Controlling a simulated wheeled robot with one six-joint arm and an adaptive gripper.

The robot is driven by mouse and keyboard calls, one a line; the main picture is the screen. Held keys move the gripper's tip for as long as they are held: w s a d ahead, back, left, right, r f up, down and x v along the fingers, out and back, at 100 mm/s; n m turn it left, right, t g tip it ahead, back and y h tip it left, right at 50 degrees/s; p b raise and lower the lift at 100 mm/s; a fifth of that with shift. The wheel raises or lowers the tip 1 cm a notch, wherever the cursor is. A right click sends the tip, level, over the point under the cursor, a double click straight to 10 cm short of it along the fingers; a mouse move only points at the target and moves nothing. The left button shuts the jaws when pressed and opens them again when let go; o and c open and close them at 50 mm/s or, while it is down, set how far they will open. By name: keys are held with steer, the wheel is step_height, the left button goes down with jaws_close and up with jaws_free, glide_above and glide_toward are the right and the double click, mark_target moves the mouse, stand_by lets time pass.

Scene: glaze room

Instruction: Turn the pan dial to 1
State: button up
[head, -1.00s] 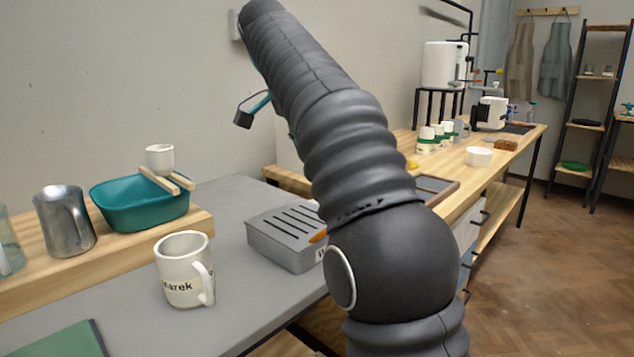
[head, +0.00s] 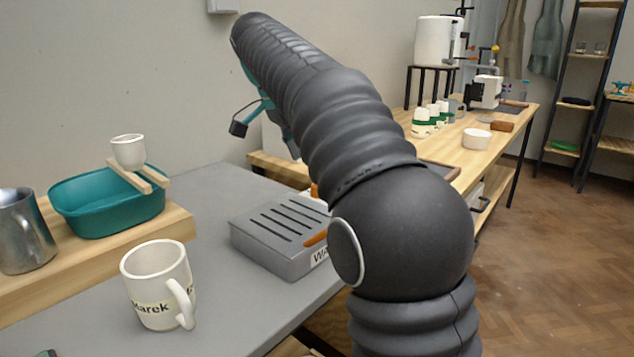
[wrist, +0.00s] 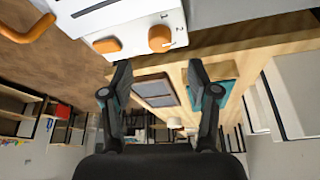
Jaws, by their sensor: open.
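In the wrist view, a white appliance (wrist: 128,27) is at the top with a round orange dial (wrist: 161,38) on its face. Small marks that look like 1 and 2 are printed beside this dial; where its pointer stands is hard to tell. A second orange knob (wrist: 107,45) is left of it. My gripper (wrist: 160,78) is open and empty, its two dark fingers spread below the dial and apart from it.
A grey slotted box (head: 285,232) with an orange part stands on the grey counter (head: 215,290) beside my arm. A white mug (head: 158,285), a teal basin (head: 105,205) and a metal jug (head: 22,235) are to the left. A wooden counter (head: 500,140) runs behind on the right.

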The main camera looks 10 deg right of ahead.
steer(key=b+x, duration=0.1)
steer(key=x, duration=0.6)
steer(key=shift+d+f, duration=0.1)
steer(key=shift+f, duration=0.05)
steer(key=c, duration=1.1)
